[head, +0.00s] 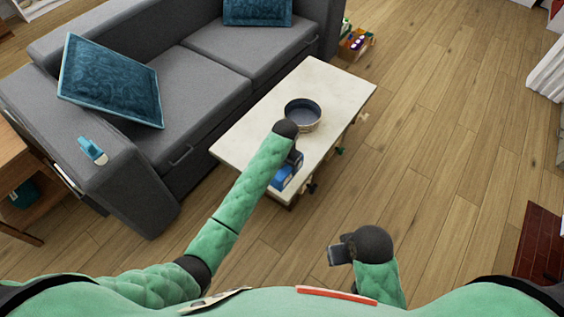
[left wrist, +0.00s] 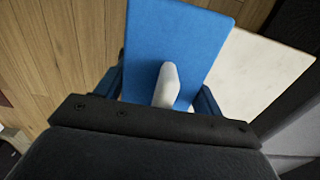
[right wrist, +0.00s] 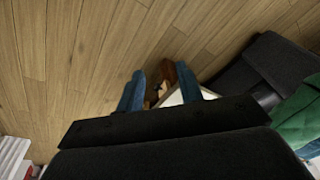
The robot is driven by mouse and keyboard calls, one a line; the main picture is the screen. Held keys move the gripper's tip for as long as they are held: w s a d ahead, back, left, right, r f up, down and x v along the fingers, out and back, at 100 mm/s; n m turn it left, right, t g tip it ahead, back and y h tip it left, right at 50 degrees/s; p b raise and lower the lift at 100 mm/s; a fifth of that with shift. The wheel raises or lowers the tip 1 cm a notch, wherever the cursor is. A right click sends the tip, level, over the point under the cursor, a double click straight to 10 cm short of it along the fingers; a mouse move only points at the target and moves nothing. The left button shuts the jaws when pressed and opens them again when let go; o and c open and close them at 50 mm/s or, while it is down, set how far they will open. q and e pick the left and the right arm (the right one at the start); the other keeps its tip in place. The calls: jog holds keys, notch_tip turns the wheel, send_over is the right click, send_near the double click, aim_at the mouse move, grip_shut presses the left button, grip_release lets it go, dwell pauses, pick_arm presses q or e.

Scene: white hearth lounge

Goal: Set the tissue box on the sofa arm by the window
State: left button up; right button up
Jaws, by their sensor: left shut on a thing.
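The tissue box (head: 287,173) is blue, with a white tissue sticking out in the left wrist view (left wrist: 195,35). My left gripper (head: 292,160) is shut on it, with a finger on each side, at the near end of the coffee table. The head view does not show clearly whether the box touches the table. The grey sofa's near arm (head: 120,178) is at left, with a small teal-and-white item (head: 92,150) on it. The far arm (head: 328,30) is at the top. No window is visible. My right gripper (head: 338,252) is open and empty over the floor.
A cream coffee table (head: 245,135) holds a round dark-blue container (head: 303,114). A patterned cushion (head: 110,80) lies by the near arm. A wooden side table (head: 30,185) stands at left, and a toy crate (head: 356,43) beyond the coffee table.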

aim_at(284, 176)
pick_arm(q)
jog(key=s+d+r, duration=0.1)
jog(key=s+r, duration=0.3)
jog(key=s, duration=0.2)
jog(key=shift+s+d+b, duration=0.3)
jog(key=shift+s+d, duration=0.05)
